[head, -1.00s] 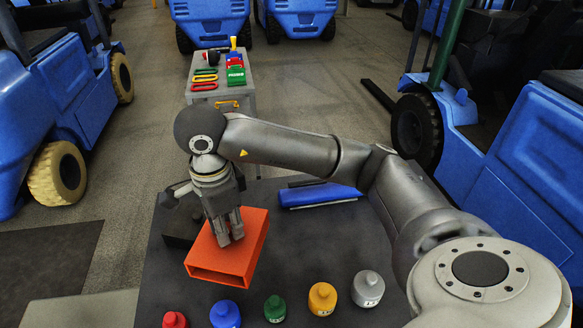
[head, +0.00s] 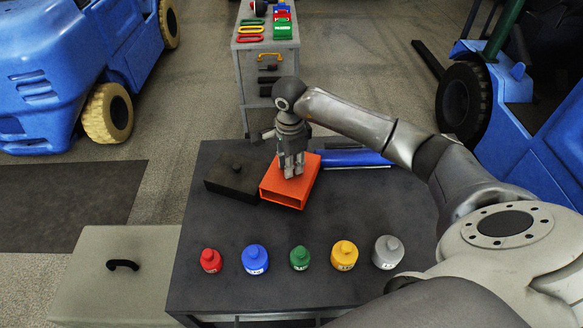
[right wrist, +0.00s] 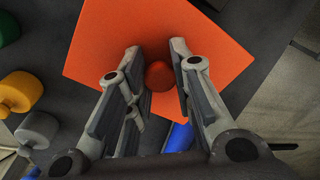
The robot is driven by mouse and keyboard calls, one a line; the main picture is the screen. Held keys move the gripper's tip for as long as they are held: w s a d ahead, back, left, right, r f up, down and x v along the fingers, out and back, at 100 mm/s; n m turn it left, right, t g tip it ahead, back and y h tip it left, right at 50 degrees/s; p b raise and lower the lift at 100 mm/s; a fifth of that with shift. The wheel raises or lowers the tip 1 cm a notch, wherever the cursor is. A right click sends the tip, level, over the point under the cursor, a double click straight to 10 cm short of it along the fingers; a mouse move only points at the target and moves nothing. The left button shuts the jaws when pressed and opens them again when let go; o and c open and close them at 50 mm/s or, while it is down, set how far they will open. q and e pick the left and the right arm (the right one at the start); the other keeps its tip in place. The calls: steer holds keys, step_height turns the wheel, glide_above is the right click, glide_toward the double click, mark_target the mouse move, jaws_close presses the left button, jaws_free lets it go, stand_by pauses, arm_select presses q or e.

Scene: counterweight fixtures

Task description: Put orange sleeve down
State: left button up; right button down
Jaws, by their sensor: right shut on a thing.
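The orange sleeve (head: 287,194) is a flat, box-like shell with an open front end, at the back middle of the dark table (head: 300,225). My right gripper (head: 292,174) points down over its top and is shut on its round orange knob. In the right wrist view the fingers (right wrist: 159,78) stand on both sides of the knob, above the sleeve's broad face (right wrist: 150,35). The sleeve is low, beside a black block with a knob (head: 232,182). I cannot tell whether its underside touches the table. My left gripper is not in view.
Red (head: 210,261), blue (head: 255,260), green (head: 300,258), yellow (head: 344,255) and grey (head: 387,252) weights stand in a row along the front. A blue object (head: 350,158) lies behind the sleeve. The table between sleeve and weights is clear.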

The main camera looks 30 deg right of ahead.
step_height(320, 180, down, 3)
steer(key=shift+d+r+p, duration=0.1)
steer(key=shift+p, duration=0.85)
steer(key=shift+f, duration=0.3)
steer(key=c, duration=1.3)
jaws_free()
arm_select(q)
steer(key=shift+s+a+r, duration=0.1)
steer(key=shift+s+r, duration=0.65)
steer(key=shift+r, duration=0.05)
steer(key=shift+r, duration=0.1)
arm_select(e)
steer(key=shift+r+b, duration=0.3)
steer(key=shift+r, duration=0.05)
steer(key=r+b, duration=0.1)
steer(key=r, duration=0.2)
steer(key=r+b, duration=0.1)
steer(key=r, duration=0.3)
steer(key=r+b, duration=0.1)
steer(key=r, duration=0.2)
steer(key=shift+s+a+r, duration=0.15)
steer(key=shift+a+r, duration=0.1)
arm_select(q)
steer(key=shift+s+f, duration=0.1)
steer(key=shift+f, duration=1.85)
arm_select(e)
steer(key=shift+s+r, duration=0.1)
steer(key=shift+r, duration=0.4)
